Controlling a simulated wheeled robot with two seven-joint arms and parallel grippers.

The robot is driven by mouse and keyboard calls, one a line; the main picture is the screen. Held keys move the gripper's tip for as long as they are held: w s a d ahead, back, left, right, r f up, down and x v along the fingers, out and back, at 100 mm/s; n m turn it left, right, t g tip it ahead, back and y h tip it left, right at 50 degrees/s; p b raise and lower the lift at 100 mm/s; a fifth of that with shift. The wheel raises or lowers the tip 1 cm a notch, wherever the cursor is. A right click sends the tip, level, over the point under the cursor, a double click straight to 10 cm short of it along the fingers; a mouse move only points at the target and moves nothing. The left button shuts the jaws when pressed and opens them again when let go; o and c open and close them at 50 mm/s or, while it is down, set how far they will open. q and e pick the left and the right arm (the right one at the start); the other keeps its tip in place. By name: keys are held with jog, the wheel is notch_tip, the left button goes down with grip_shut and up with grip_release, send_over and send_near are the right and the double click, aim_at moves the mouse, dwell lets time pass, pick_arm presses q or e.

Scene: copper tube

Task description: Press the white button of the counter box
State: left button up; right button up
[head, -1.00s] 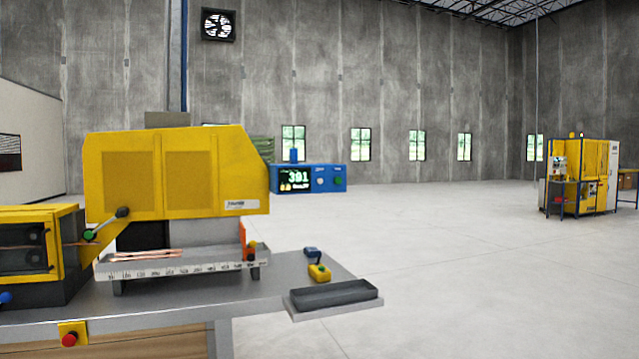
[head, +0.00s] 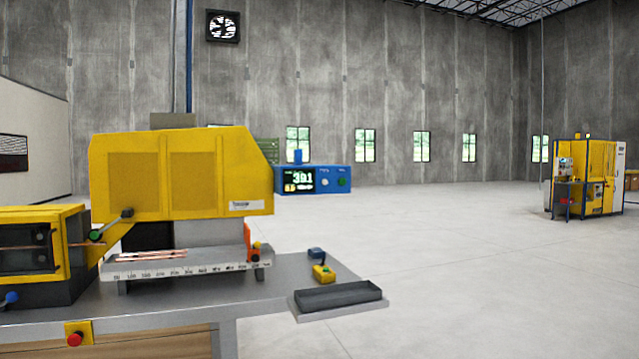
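Neither of my grippers is in view.
A yellow machine (head: 180,180) with a ruled rail stands on a grey bench (head: 200,303). Copper tubes (head: 150,256) lie on the rail. A dark tray (head: 338,297) is at the bench's right end. Open floor (head: 470,270) lies to the right; another yellow machine (head: 590,178) stands far right.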

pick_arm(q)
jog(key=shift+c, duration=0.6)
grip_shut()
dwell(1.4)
